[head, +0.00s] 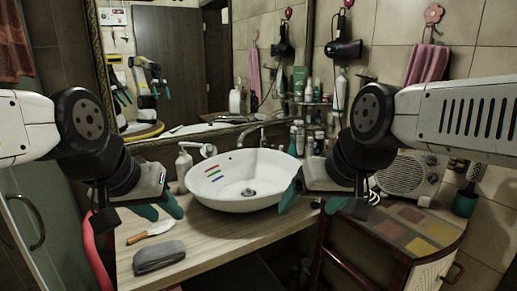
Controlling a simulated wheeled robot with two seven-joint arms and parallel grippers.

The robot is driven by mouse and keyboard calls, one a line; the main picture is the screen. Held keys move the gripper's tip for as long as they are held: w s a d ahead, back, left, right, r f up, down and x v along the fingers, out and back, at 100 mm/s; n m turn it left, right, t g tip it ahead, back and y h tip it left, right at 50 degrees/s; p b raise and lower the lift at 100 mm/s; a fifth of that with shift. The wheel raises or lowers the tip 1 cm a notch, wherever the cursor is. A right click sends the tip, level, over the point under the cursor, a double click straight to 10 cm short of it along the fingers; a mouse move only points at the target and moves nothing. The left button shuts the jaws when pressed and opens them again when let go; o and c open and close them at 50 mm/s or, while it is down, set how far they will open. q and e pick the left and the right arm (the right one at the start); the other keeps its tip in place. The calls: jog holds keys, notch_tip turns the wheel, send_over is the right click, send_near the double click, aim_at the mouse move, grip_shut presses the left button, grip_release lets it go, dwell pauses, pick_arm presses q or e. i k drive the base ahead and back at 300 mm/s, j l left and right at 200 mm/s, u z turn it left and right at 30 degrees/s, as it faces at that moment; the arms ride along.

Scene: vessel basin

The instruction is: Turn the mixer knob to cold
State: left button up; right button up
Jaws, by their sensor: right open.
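The mixer knob (208,150) appears as a small pale round handle at the back left rim of the white basin (240,196). Red, green and blue stripes mark the basin's inner wall in front of it. The curved metal spout (262,136) rises behind the basin. My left gripper (138,213) is open and empty over the counter, left of the basin and apart from the knob. My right gripper (315,204) is open and empty at the basin's right edge, far from the knob. Whether it touches the rim cannot be told.
A white soap dispenser (183,167) stands left of the knob. A wooden-handled brush (150,232) and a grey case (159,256) lie on the front left counter (200,245). Bottles (310,141) crowd the back right. A radio (412,175) stands at right.

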aim_at(209, 148)
jog(key=i+u, duration=0.25)
jog(key=u, duration=0.2)
jog(key=i+u, duration=0.2)
jog(key=u, duration=0.25)
jog(key=i+l+u, duration=0.25)
jog(key=u, duration=0.15)
